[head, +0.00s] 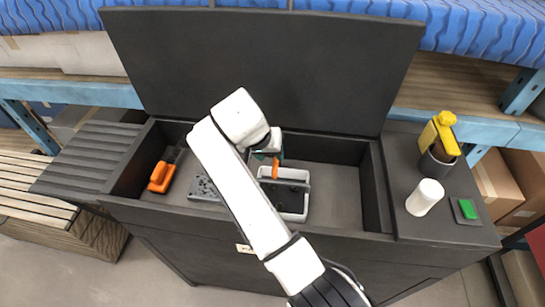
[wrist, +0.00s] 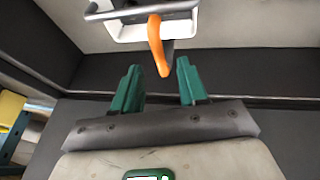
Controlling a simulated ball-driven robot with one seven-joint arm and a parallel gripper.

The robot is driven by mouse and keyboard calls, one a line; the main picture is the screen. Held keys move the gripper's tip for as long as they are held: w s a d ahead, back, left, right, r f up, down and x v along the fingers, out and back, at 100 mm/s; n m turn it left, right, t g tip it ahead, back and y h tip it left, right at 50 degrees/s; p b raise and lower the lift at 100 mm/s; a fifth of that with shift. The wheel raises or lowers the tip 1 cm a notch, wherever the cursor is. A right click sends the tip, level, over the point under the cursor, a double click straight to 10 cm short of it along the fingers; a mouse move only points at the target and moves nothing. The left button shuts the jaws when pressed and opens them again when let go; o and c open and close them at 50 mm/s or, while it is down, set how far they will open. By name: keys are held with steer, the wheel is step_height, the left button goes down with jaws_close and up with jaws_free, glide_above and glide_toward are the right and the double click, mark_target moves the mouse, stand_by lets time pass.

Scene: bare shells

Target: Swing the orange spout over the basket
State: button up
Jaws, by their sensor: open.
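The orange spout (head: 275,169) is a short, slightly curved orange piece at the back part of the basket in the head view. In the wrist view the spout (wrist: 157,46) points down toward the gap between my fingertips. The basket (head: 291,216) is a pale grey open box with a dark inside, sitting in the cabinet's well; my arm partly hides its left side. Its pale rim (wrist: 125,32) shows at the top of the wrist view. My gripper (wrist: 159,72) has green fingers, open and empty, with the spout's tip near the gap; contact is not clear. In the head view my gripper (head: 266,154) is partly hidden.
The dark cabinet has a raised lid (head: 260,70) behind the well. An orange-handled tool (head: 161,177) lies in the well at left. On the right ledge stand a yellow bottle (head: 439,137) in a dark cup, a white cylinder (head: 424,197) and a green block (head: 467,209).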

steer(key=v, duration=0.6)
steer(key=shift+r, duration=0.3)
steer(key=shift+s+a, duration=0.1)
